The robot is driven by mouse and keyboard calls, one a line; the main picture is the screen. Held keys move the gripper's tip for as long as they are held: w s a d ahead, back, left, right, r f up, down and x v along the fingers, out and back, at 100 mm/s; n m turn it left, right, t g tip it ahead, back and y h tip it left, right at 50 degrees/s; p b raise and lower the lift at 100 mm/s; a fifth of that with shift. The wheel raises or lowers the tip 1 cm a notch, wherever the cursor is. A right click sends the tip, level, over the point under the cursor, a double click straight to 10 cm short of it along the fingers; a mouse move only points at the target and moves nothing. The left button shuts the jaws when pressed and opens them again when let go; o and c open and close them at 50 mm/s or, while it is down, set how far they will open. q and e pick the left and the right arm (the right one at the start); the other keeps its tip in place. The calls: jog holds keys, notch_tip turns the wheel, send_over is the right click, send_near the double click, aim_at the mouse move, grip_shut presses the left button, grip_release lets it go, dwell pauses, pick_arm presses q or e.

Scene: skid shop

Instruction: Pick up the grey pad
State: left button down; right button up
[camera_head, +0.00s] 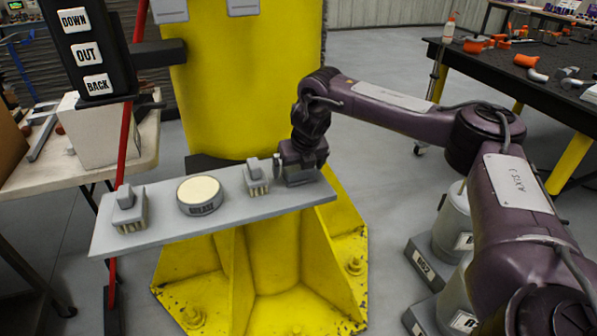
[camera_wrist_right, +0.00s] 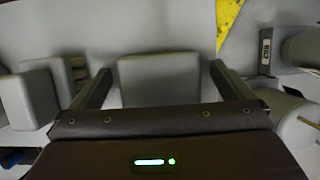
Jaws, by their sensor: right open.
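The grey pad (camera_wrist_right: 158,82) is a plain block between the two fingers of my right gripper (camera_wrist_right: 162,84) in the wrist view. In the head view the pad (camera_head: 300,177) sits at the right end of a grey shelf (camera_head: 165,225), partly hidden by the gripper. My right gripper (camera_head: 299,165) points down over it, open, with a finger on either side. I cannot tell whether the fingers touch it. My left gripper is not in view.
A grey brush (camera_head: 257,180) stands close left of the gripper, then a round tin (camera_head: 200,195) and another brush (camera_head: 129,212). The shelf is in front of a yellow column (camera_head: 225,75). A black table (camera_head: 510,75) is at right, grey containers (camera_head: 453,220) below it.

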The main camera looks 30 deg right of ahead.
jog(key=shift+c, duration=0.8)
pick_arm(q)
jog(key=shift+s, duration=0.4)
pick_arm(e)
jog(key=shift+r, duration=0.1)
jog(key=c, duration=0.9)
notch_tip(320, 180, up, 8)
jog(key=shift+w+a+r, duration=0.1)
jog(key=shift+r, duration=0.15)
pick_arm(q)
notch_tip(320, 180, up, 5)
jog(key=p, duration=0.5)
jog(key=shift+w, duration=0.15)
pick_arm(e)
notch_tip(320, 180, up, 12)
jog(key=shift+f, duration=0.25)
